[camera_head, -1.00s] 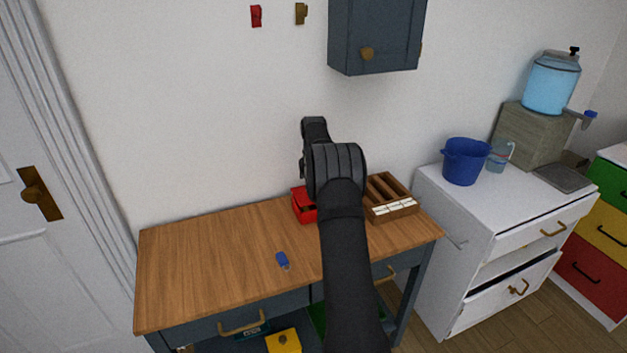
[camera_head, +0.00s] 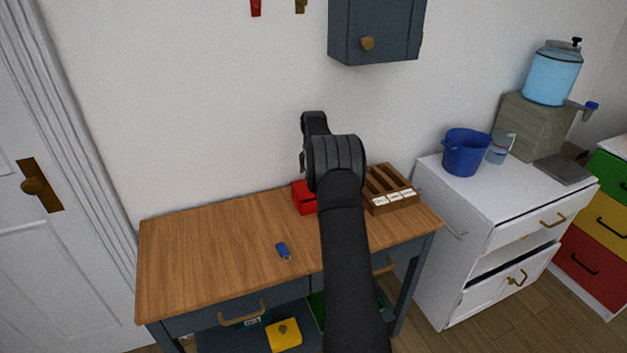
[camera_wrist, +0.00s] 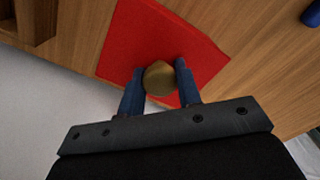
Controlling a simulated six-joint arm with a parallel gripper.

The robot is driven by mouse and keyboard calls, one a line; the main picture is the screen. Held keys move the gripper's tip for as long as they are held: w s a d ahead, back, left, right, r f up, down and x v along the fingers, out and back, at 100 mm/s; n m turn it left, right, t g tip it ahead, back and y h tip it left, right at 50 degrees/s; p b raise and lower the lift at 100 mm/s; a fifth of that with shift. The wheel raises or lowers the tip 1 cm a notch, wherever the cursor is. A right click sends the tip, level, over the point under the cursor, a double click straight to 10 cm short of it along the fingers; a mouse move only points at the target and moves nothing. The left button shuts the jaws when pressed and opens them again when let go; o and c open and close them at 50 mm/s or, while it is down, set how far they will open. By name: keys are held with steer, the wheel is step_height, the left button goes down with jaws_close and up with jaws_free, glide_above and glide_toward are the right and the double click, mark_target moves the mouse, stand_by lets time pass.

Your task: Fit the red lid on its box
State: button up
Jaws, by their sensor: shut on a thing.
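The red lid (camera_wrist: 150,42) fills the upper middle of the wrist view, with a round brass knob (camera_wrist: 160,80) on it. My gripper (camera_wrist: 159,69) is shut on this knob, one blue finger on each side. In the head view the red box (camera_head: 304,198) stands at the back of the wooden table, partly hidden behind my arm. Its upper side looks red there. The lid is over the box or on it; I cannot tell whether it is fully seated.
A wooden tray with compartments (camera_head: 404,201) stands right of the box. A blue key fob (camera_head: 282,249) lies on the wooden table (camera_head: 200,255), whose left part is clear. A yellow lidded thing (camera_head: 283,334) is below. A white cabinet (camera_head: 455,240) stands to the right.

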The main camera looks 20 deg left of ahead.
steer(key=shift+f, duration=0.5)
stand_by(1.0)
steer(key=o, duration=1.5)
steer(key=shift+r, duration=0.15)
steer(key=shift+r, duration=3.35)
steer(key=shift+f, duration=3.4)
